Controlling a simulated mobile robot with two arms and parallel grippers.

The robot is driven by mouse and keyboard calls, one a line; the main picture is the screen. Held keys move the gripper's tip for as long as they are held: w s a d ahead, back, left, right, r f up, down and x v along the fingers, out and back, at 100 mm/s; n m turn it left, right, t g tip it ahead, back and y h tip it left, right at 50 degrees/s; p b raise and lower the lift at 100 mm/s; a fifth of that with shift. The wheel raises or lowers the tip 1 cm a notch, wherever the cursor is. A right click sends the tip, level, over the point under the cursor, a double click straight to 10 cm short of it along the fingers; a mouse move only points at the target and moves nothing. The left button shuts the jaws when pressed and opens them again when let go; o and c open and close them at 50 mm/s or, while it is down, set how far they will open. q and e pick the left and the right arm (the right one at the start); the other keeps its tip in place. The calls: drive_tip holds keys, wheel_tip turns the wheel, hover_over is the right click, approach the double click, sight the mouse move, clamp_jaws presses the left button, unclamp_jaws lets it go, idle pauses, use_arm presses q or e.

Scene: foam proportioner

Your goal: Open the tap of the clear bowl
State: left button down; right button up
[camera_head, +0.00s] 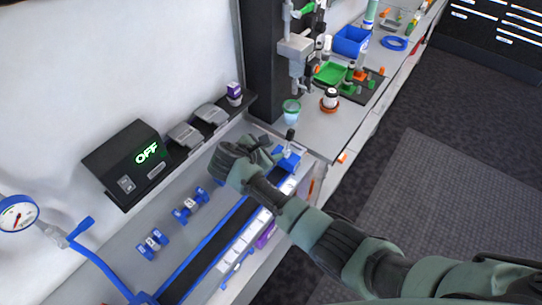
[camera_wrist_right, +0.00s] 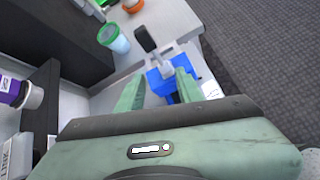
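My right gripper (camera_head: 246,158) reaches in from the lower right over the bench. In the right wrist view its two green fingers (camera_wrist_right: 158,82) are spread, with no object visibly clamped. Just beyond them stands a black-handled lever (camera_wrist_right: 145,39) on a grey stem and a blue fitting (camera_wrist_right: 160,82). The lever (camera_head: 290,134) and blue fitting (camera_head: 288,160) also show in the head view, right of the gripper. A cup with a green rim (camera_head: 291,111) stands behind them; it also shows in the wrist view (camera_wrist_right: 114,40). I cannot make out a clear bowl for certain. My left gripper is out of view.
A black box reading OFF (camera_head: 133,160) stands left of the gripper. Small blue fittings (camera_head: 190,205) lie on the bench nearby. A gauge (camera_head: 17,214) with blue piping is at the far left. A dark column (camera_head: 264,60) rises behind. Open floor lies right.

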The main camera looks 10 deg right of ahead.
drive_tip(key=shift+s+f+m, duration=0.3)
drive_tip(key=shift+s+f, duration=0.1)
drive_tip(key=shift+s, duration=0.1)
